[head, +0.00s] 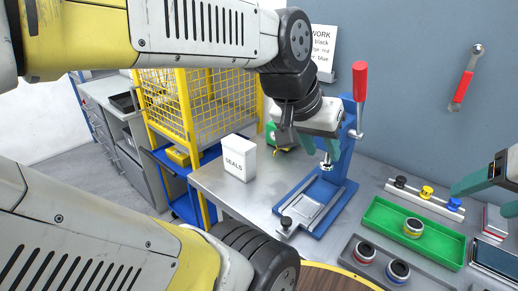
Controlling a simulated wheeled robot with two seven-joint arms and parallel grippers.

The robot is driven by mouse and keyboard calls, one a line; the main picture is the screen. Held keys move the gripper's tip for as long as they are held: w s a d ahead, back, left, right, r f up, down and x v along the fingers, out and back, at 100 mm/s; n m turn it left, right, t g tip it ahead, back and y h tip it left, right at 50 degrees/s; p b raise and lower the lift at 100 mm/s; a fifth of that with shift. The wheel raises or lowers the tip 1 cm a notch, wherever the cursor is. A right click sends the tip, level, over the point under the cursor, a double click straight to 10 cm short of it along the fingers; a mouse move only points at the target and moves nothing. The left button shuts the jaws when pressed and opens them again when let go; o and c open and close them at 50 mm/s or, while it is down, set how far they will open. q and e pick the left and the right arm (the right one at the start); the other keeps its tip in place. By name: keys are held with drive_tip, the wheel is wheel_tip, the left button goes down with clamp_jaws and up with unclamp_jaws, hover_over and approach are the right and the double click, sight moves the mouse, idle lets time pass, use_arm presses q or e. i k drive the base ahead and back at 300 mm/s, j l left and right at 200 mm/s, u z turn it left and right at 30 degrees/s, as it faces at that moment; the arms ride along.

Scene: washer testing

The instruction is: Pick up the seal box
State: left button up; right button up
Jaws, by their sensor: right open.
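The seal box (236,162) is a white box labelled SEALS. It stands upright on the grey workbench, near its left edge, in the head view. My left gripper (325,150) hangs over the bench to the right of the box, apart from it, in front of the blue press. Its teal fingers look spread with nothing held between them, though the press behind makes this less clear. My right gripper (484,194) is at the right edge, partly cut off by the frame. It is open, well away from the box.
A blue press (341,192) with a red-handled lever (360,82) stands right of the box. A green tray (383,216) and a grey tray (348,262) hold ringed parts. A yellow mesh cage (205,105) stands behind left. Bare bench surrounds the box's front.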

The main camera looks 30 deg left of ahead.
sight(238, 154)
drive_tip(key=j+u, duration=0.2)
drive_tip(key=u, duration=0.2)
drive_tip(key=j+u, duration=0.15)
drive_tip(key=u, duration=0.25)
drive_tip(key=i+j+u, duration=0.1)
drive_tip(key=u, duration=0.3)
drive_tip(key=j, duration=0.1)
